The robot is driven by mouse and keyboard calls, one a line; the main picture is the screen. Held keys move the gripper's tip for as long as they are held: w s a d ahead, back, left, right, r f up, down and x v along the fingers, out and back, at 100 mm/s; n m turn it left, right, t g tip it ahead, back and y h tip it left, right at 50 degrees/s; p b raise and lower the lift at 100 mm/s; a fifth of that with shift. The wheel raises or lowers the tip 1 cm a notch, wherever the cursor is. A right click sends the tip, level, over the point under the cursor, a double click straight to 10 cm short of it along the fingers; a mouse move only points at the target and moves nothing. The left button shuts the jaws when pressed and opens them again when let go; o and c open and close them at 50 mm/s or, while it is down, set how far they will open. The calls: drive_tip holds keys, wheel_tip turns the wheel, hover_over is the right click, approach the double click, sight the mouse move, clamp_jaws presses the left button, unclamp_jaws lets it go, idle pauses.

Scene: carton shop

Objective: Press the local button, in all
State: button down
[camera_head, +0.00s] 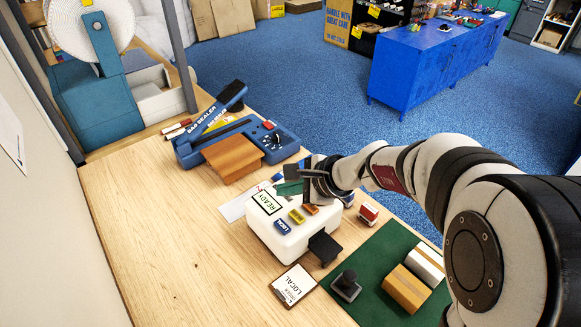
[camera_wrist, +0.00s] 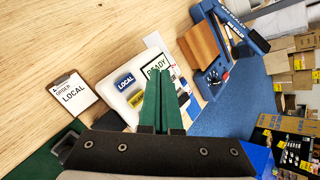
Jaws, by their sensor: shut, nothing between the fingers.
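A white button box (camera_head: 262,232) stands on the wooden table, with a screen reading READY (camera_head: 268,203). On its top are a blue button marked LOCAL (camera_head: 283,227), a yellow button (camera_head: 297,216) and an orange button (camera_head: 311,208). The blue LOCAL button also shows in the wrist view (camera_wrist: 125,82). A clipboard card (camera_head: 293,286) reading ORDER, LOCAL lies in front of the box. My gripper (camera_head: 286,188), with green fingers, is shut and empty above the far side of the box. In the wrist view its fingers (camera_wrist: 161,75) cover part of the box, right of the LOCAL button.
A blue bag sealer (camera_head: 285,147) with a brown block stands behind the box. At the front right, a green mat (camera_head: 370,265) holds a black stamp (camera_head: 346,285) and two small cartons (camera_head: 405,288). A small red-and-white box (camera_head: 368,213) is near the table's right edge. The table's left is clear.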

sight(287, 227)
drive_tip(key=shift+f, duration=4.4)
drive_tip(key=shift+f, duration=0.4)
drive_tip(key=shift+f, duration=0.45)
drive_tip(key=shift+r, duration=0.9)
drive_tip(key=shift+r, duration=2.5)
